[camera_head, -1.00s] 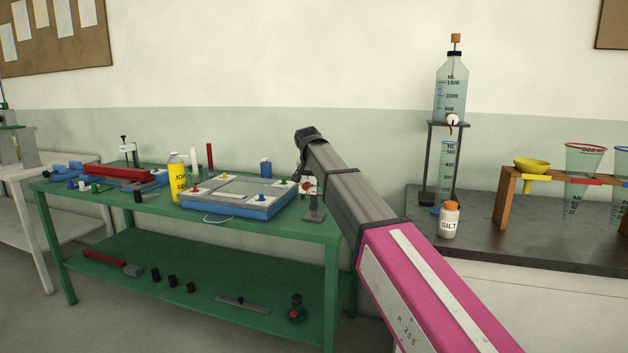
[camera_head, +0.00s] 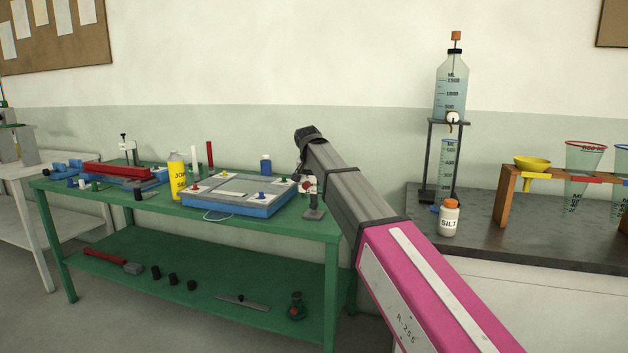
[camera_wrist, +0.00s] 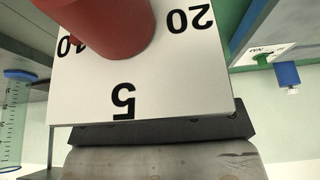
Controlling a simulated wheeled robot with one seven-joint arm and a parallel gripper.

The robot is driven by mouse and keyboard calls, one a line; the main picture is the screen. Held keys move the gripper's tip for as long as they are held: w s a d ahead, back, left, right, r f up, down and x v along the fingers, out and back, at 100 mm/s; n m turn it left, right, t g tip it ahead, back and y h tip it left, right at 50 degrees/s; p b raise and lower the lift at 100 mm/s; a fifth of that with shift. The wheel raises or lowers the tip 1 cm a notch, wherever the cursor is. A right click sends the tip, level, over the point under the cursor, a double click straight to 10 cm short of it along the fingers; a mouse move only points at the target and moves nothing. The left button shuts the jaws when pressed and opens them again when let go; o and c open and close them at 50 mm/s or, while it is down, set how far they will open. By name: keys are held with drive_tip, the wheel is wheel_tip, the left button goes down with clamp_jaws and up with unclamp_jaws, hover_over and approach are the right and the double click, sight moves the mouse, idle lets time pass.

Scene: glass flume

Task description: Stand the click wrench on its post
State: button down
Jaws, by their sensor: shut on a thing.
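My gripper (camera_head: 303,178) is at the far end of my arm, over the right end of the green table, partly hidden by the arm. It is shut on what appears to be the click wrench, a white-faced block (camera_wrist: 175,80) marked 5, 10 and 20. A red cylinder (camera_wrist: 108,22) stands out from that face in the wrist view. In the head view a small white and red piece (camera_head: 308,187) shows at the gripper. Just below it a small grey stand (camera_head: 314,212), perhaps the post, is on the tabletop. I cannot tell whether the two touch.
A yellow bottle (camera_head: 177,178) and red and white rods stand farther left. The dark bench (camera_head: 470,225) with a silt jar (camera_head: 449,218) is to the right.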

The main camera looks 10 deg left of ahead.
drive_tip(key=shift+f, duration=0.95)
drive_tip(key=c, duration=0.8)
unclamp_jaws()
drive_tip(key=shift+r, duration=0.1)
